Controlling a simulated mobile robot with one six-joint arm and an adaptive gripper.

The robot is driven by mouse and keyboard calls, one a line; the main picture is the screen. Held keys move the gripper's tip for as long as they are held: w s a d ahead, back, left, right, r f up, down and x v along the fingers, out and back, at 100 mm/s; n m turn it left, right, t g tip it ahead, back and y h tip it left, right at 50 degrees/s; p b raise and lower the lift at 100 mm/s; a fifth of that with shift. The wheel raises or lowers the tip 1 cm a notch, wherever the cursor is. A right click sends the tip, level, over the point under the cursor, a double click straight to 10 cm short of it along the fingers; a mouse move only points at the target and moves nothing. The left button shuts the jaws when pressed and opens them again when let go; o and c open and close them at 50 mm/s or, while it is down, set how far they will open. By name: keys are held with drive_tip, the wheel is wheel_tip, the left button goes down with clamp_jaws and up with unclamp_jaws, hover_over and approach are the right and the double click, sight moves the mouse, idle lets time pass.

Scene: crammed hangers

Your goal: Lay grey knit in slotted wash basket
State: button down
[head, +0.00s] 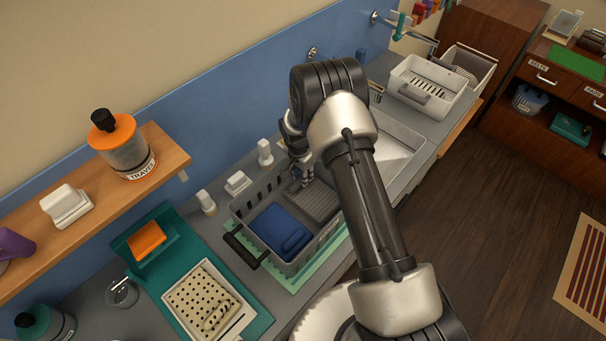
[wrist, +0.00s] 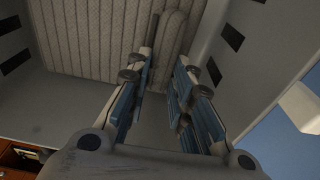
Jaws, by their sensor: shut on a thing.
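The grey ribbed knit (head: 318,204) lies folded inside the grey slotted wash basket (head: 262,194), at its right end. A folded blue cloth (head: 279,231) lies beside it in the left part. My gripper (head: 299,183) reaches down into the basket at the knit's back edge; my arm hides part of the right end. In the wrist view my gripper (wrist: 166,62) is shut on a raised fold of the knit (wrist: 98,42), low over the basket floor. Slotted basket walls (wrist: 228,42) stand close on both sides.
The basket stands on a pale green mat (head: 300,281). Small white items (head: 238,183) line the counter behind it. A white slotted basket (head: 408,82) stands far right, past the sink (head: 402,150).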

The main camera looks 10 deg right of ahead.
drive_tip(key=shift+f+b, duration=0.75)
drive_tip(key=shift+f, duration=0.15)
drive_tip(key=c, duration=1.3)
unclamp_jaws()
drive_tip(key=shift+r, duration=0.1)
drive_tip(key=shift+c, duration=0.2)
wheel_tip(320, 180, up, 19)
drive_tip(key=a+p, duration=0.1)
drive_tip(key=p, duration=0.2)
drive_tip(key=shift+s, duration=0.4)
